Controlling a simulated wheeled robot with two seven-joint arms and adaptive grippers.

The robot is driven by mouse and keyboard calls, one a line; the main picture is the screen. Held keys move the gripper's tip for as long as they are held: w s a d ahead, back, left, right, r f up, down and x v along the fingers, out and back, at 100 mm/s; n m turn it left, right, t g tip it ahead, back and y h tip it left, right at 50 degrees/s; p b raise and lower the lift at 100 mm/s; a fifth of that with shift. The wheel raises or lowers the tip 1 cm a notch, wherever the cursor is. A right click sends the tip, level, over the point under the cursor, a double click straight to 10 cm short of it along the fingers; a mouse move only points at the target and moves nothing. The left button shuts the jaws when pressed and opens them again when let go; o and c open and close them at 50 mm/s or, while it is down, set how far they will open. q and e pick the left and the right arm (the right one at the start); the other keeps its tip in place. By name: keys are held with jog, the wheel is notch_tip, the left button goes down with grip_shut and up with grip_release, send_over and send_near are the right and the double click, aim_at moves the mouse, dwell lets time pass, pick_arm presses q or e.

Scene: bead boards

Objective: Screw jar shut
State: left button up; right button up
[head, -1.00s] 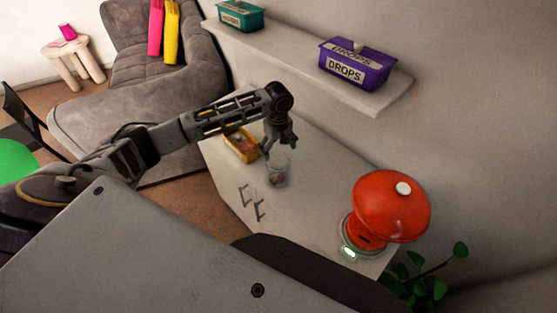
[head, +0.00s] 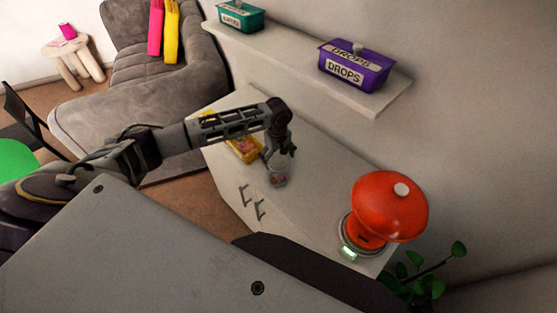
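A small clear glass jar (head: 278,179) with reddish pieces inside stands upright on the pale cabinet top. My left gripper (head: 280,154) points down directly over the jar, its fingertips at the level of the jar's top. The fingers cover the jar's mouth, so I cannot make out a lid or whether they close on anything. My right gripper is not in view.
A yellow box (head: 243,147) stands just left of the jar. A wall shelf (head: 300,62) above holds a purple DROPS box (head: 354,68) and a teal box (head: 240,15). Cabinet top between jar and lamp is clear.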

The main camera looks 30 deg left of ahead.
pick_arm(q)
jog(key=shift+c, duration=0.2)
jog(key=c, duration=0.7)
jog(key=shift+r, duration=0.1)
jog(key=shift+r+b, duration=0.35)
jog(key=shift+r, duration=1.35)
jog(key=shift+w+d+b, duration=0.8)
jog(key=shift+w+d, duration=0.2)
jog(key=shift+w, duration=1.85)
jog(key=shift+w+d+b, duration=0.85)
jog(key=shift+w+d, duration=0.15)
jog(key=shift+w, duration=1.8)
jog(key=shift+w+d+b, duration=0.8)
jog(key=shift+w+d, duration=0.2)
jog(key=shift+w, duration=1.85)
